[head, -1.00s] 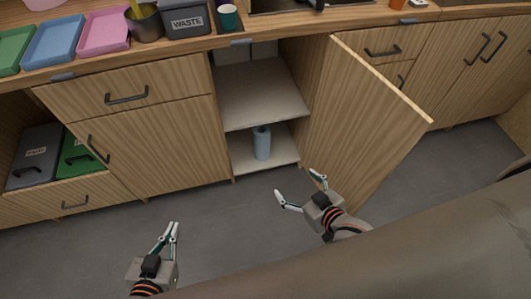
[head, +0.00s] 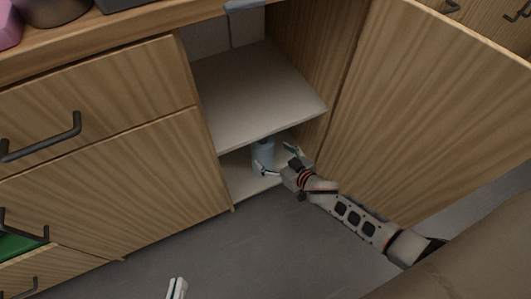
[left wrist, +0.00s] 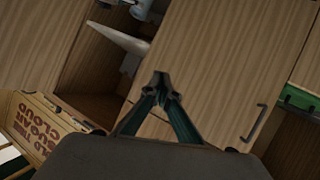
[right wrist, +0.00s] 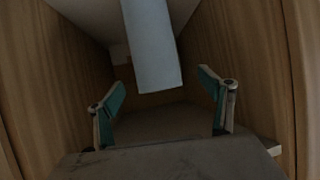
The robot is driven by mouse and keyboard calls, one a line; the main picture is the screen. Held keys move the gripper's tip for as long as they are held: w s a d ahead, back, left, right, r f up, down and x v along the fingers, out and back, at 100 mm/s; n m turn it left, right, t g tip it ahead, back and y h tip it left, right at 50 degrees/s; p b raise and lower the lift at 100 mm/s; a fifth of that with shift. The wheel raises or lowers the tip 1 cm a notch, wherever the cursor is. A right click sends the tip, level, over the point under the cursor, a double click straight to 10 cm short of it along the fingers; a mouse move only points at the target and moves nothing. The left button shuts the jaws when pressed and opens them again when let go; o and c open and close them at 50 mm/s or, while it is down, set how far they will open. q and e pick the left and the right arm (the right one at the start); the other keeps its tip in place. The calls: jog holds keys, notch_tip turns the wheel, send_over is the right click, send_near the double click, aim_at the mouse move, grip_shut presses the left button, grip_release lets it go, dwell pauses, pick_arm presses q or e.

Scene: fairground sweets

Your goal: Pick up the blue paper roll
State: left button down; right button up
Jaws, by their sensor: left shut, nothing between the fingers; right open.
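The blue paper roll (head: 262,152) stands upright on the lower shelf of the open cupboard, its top partly hidden by the upper shelf. In the right wrist view the roll (right wrist: 152,45) shows ahead, between and beyond the fingers. My right gripper (head: 279,161) is open at the cupboard mouth, its fingers close around the front of the roll; I cannot tell if they touch it. In the right wrist view my right gripper (right wrist: 166,100) has nothing held. My left gripper (head: 177,288) is shut and empty, low over the floor; its fingertips also show in the left wrist view (left wrist: 161,80).
The upper shelf (head: 255,95) sits just above the roll. The cupboard door (head: 425,110) stands open to the right, beside my right arm. Closed drawers (head: 95,100) are on the left. The grey floor (head: 230,240) in front is clear.

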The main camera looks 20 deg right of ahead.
aim_at(269, 154)
jog(key=shift+w+d+f, duration=0.25)
jog(key=shift+w+f, duration=0.25)
jog(key=shift+f, duration=0.2)
jog(key=shift+w+a+f+b, duration=0.2)
jog(key=shift+w+f+b, duration=0.3)
jog(key=shift+w+b, duration=0.05)
jog(key=shift+w+a+f+b, duration=0.1)
jog(key=shift+w+f+b, duration=0.2)
jog(key=shift+w, duration=0.25)
jog(key=shift+w+a+f, duration=0.1)
jog(key=shift+w+f, duration=0.1)
jog(key=b+x, duration=0.2)
jog(key=x, duration=0.1)
jog(key=shift+s+f+b, duration=0.1)
jog(key=shift+f+b, duration=0.2)
jog(key=shift+f, duration=0.05)
pick_arm(q)
jog(key=d+n, duration=0.1)
jog(key=n, duration=0.1)
jog(key=s+d+n, duration=0.1)
jog(key=d, duration=0.1)
jog(key=d+f+n, duration=0.1)
jog(key=n, duration=0.1)
jog(key=shift+s+d+n+t, duration=0.2)
jog(key=shift+d+n+t, duration=0.1)
pick_arm(e)
jog(key=shift+w+r, duration=0.25)
jog(key=shift+w, duration=0.5)
jog(key=c, duration=1.8)
